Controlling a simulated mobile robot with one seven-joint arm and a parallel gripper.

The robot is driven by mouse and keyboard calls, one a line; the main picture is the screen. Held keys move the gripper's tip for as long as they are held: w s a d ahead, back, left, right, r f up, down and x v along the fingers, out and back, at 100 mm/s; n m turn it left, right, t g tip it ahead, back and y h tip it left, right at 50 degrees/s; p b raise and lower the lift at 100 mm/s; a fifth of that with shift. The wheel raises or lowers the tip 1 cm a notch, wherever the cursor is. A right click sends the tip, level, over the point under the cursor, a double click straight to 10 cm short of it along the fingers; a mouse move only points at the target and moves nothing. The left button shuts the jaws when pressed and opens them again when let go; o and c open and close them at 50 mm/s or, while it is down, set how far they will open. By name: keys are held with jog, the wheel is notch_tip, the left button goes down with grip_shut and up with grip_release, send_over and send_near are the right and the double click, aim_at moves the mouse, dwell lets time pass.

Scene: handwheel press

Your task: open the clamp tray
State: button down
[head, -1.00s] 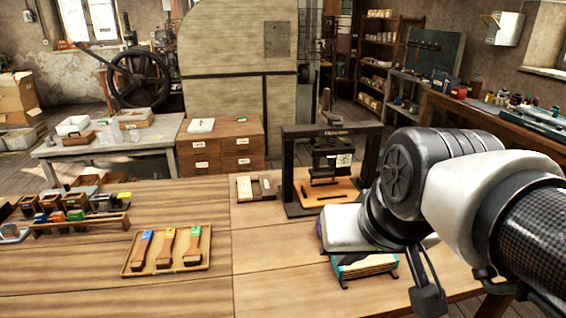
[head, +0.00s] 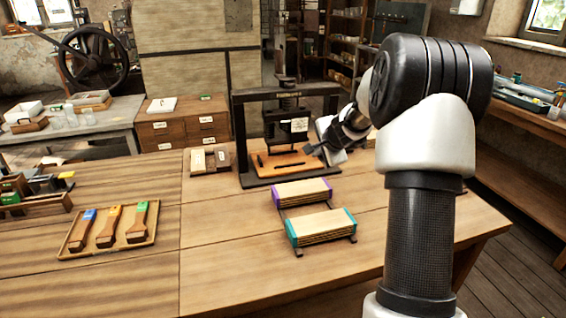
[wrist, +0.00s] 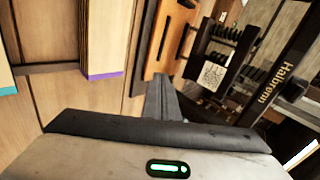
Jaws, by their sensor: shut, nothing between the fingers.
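The press (head: 238,125) is a black frame with a central screw and a dark block bearing a white label (head: 299,125). The orange-brown wooden tray (head: 290,172), which has dark slots or bars on it, lies at the base of the press, below the block. It also shows in the wrist view (wrist: 154,57), beside the labelled block. My gripper (head: 318,150) is at the right side of the press, close to the tray. In the wrist view its fingers (wrist: 165,90) are together and empty, pointing toward the tray edge. I cannot tell whether they touch it.
Two bound blocks, one with purple ends (head: 301,193) and one with teal ends (head: 321,228), lie on the table in front of the press. A brush tray (head: 150,236) is at the left.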

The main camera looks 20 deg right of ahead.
jog(key=m, duration=0.1)
send_near(305, 172)
jog(key=x, duration=0.5)
jog(key=shift+w+f+p, duration=0.15)
jog(key=shift+w+p, duration=0.1)
jog(key=shift+p, duration=0.15)
